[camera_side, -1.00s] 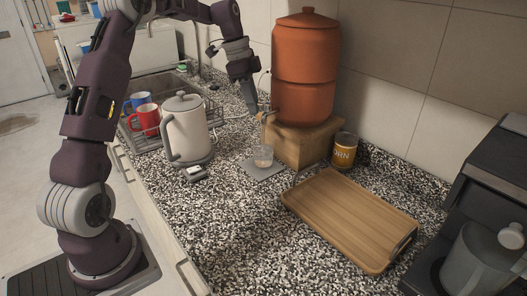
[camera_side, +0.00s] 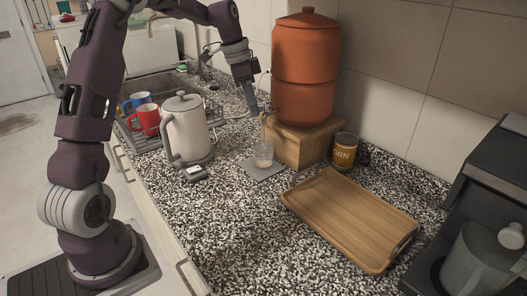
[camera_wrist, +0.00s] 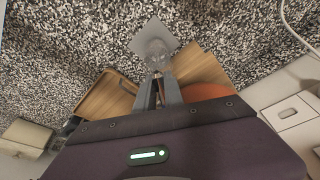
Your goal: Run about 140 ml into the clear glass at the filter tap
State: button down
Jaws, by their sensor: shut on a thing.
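The terracotta filter (camera_side: 304,75) stands on a wooden block (camera_side: 312,147) by the wall. Its small tap (camera_side: 268,117) points out over the counter. My gripper (camera_side: 262,111) is at the tap and shut on its handle; the fingers hide much of the handle. The clear glass (camera_side: 264,155) stands upright on a grey mat (camera_side: 262,172) below the tap. A pale streak seems to show between tap and glass, and the lower glass looks pale; the exact level is too small to read. The wrist view shows the glass (camera_wrist: 156,52) beyond my fingertips (camera_wrist: 158,88).
A white kettle (camera_side: 184,130) stands left of the glass, with red (camera_side: 145,119) and blue mugs in a rack behind it. A coffee machine (camera_side: 490,215) stands far right.

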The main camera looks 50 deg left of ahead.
jog(key=n, duration=0.1)
jog(key=d+n, duration=0.1)
jog(key=n, duration=0.1)
jog(key=shift+s+y, duration=0.2)
jog(key=shift+y, duration=0.2)
jog(key=n, duration=0.1)
jog(key=d+n, duration=0.1)
jog(key=n, duration=0.1)
jog(key=shift+n+y, duration=0.3)
jog(key=c, duration=0.8)
grip_release()
jog(key=shift+o, duration=0.2)
jog(key=w+v, duration=0.1)
jog(key=v, duration=0.7)
jog(key=shift+w+r, duration=0.25)
jog(key=shift+r, duration=0.35)
